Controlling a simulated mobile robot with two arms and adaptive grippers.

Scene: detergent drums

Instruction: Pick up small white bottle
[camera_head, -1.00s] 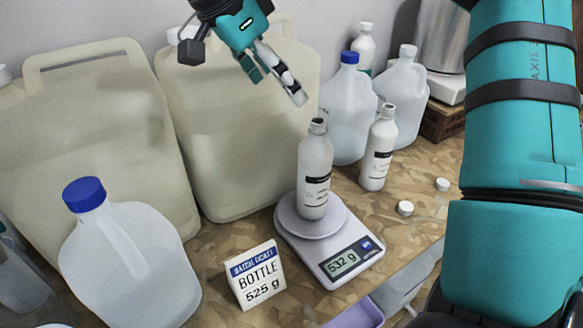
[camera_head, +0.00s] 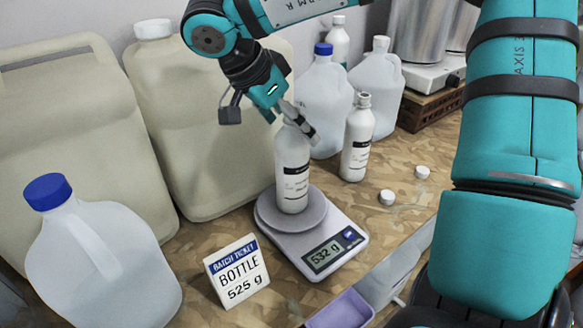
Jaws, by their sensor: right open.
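A small white bottle (camera_head: 292,178) with a black-and-white label stands upright on the pan of a kitchen scale (camera_head: 327,245), whose display reads 532 g. My right gripper (camera_head: 300,123) has come down from above to the top of this bottle. Its fingers are open and overlap the bottle's neck in the picture, so the neck is hidden. I cannot tell whether they touch it. A second small white bottle (camera_head: 357,143), uncapped and similarly labelled, stands on the bench just right of the scale. My left gripper is not in view.
Behind stand large cream drums (camera_head: 215,120) and clear jugs (camera_head: 323,105). A blue-capped jug (camera_head: 100,260) is front left. A ticket (camera_head: 237,270) reading "BOTTLE 525 g" stands before the scale. White caps (camera_head: 387,197) lie on the bench (camera_head: 400,225). A purple tray (camera_head: 343,312) is at the front.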

